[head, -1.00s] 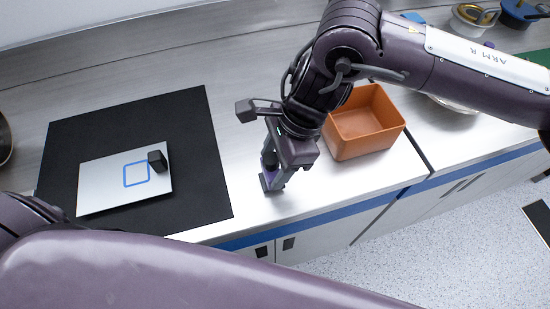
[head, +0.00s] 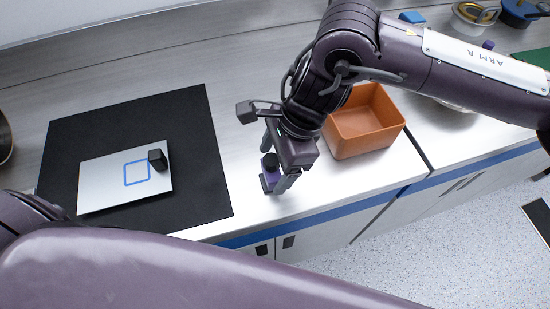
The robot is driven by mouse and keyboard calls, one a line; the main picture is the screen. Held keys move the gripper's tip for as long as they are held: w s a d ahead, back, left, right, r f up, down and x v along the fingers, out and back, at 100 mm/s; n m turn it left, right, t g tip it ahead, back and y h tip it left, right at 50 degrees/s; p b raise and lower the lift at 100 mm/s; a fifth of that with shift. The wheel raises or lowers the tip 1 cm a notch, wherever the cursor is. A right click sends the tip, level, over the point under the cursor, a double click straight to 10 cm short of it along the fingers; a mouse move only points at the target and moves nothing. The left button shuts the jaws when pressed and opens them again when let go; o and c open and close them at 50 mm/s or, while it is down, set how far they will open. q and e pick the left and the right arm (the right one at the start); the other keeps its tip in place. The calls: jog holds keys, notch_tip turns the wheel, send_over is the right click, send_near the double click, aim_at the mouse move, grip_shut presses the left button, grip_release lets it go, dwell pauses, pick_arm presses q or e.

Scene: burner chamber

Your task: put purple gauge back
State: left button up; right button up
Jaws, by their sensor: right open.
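The purple gauge (head: 267,182), a small purple block with a black round top, stands on the metal counter between the black mat and the orange bin. My right gripper (head: 275,168) points down at it with its fingers spread, one on the far side and one at the near right. Whether a finger touches the gauge I cannot tell. A pale plate (head: 105,191) with a blue square outline (head: 136,173) lies on the black mat (head: 205,190) at the left. A small black block (head: 157,159) sits at the outline's upper right corner. My left gripper is out of view.
The orange bin (head: 366,150) stands empty just right of my right gripper. The counter's blue front edge (head: 330,215) is close below the gauge. Bowls and a blue block (head: 412,17) are at the far right. Counter between mat and gauge is clear.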

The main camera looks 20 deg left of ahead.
jog(key=b+v, duration=0.1)
jog(key=v, duration=1.1)
jog(key=shift+f, duration=0.1)
